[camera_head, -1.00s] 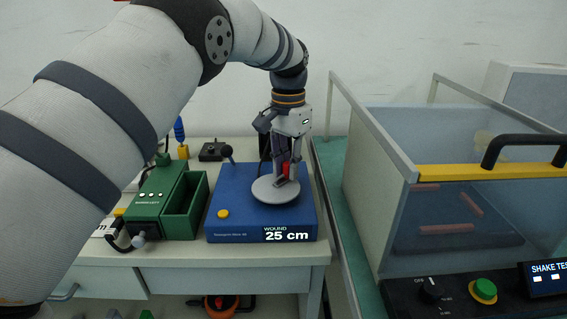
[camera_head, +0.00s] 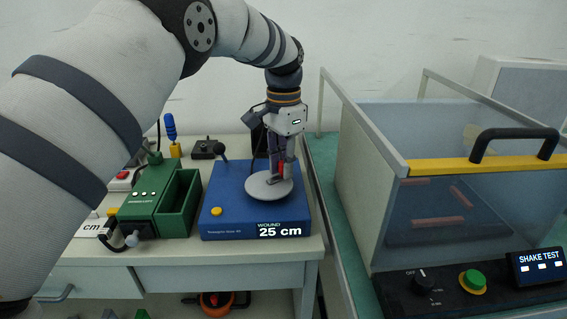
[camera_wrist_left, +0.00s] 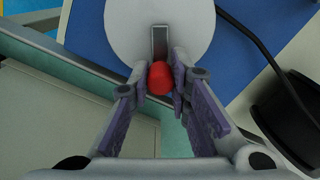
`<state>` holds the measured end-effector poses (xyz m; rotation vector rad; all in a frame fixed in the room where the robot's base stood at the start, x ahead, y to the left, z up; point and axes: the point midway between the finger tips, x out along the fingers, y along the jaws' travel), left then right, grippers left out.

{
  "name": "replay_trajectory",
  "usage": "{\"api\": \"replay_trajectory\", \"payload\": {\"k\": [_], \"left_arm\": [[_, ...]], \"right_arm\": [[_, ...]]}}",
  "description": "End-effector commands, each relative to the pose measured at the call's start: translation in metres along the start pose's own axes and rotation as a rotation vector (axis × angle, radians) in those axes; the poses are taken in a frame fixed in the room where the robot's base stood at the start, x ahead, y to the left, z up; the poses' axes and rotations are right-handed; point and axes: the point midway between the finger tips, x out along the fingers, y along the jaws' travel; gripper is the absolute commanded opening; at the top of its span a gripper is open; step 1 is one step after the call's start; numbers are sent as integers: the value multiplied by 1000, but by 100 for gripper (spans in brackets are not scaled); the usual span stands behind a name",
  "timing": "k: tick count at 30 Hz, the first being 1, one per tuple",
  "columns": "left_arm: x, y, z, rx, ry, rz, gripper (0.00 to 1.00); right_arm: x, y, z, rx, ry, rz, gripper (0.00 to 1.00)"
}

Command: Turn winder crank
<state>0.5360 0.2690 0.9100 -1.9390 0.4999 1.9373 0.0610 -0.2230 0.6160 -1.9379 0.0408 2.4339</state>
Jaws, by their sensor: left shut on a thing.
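The winder (camera_head: 232,211) is a blue box on the bench with a round pale disc (camera_head: 262,187) on top. Its front display reads "WOUND 25 cm". The crank has a red knob (camera_head: 282,168), which also shows in the left wrist view (camera_wrist_left: 160,79) at the end of a grey crank arm (camera_wrist_left: 160,44). My left gripper (camera_head: 281,176) points down over the disc's right side. It is shut on the red knob, with one finger on each side of it in the left wrist view (camera_wrist_left: 160,85). My right gripper is not in view.
A green device with an open bin (camera_head: 182,204) stands left of the winder. A small black box (camera_head: 207,149) and a blue-handled tool (camera_head: 170,127) are behind. A clear shake-test enclosure (camera_head: 365,190) with a yellow-edged lid stands to the right.

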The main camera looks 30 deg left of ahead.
Motion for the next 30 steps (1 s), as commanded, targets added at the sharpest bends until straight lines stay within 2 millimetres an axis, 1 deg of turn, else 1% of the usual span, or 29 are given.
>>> {"api": "replay_trajectory", "payload": {"k": [3,4,5,6,14,17,20,24,27,30], "left_arm": [[2,0,1,-1,-4,2,0],[2,0,1,-1,-4,2,22],[2,0,1,-1,-4,2,29],[2,0,1,-1,-3,2,38],[1,0,0,-1,-1,1,38],[-6,0,0,-1,1,-1,38],[-28,0,-1,-1,3,-2,38],[-68,-1,-1,-1,4,-2,38],[-92,0,-1,-1,2,-1,38],[-108,-1,-1,-1,1,-1,38]], "right_arm": [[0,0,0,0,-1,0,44],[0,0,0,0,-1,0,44],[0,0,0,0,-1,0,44],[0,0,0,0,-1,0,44],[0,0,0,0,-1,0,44],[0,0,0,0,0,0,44],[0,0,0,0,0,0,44],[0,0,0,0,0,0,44],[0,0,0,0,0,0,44],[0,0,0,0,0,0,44]]}}
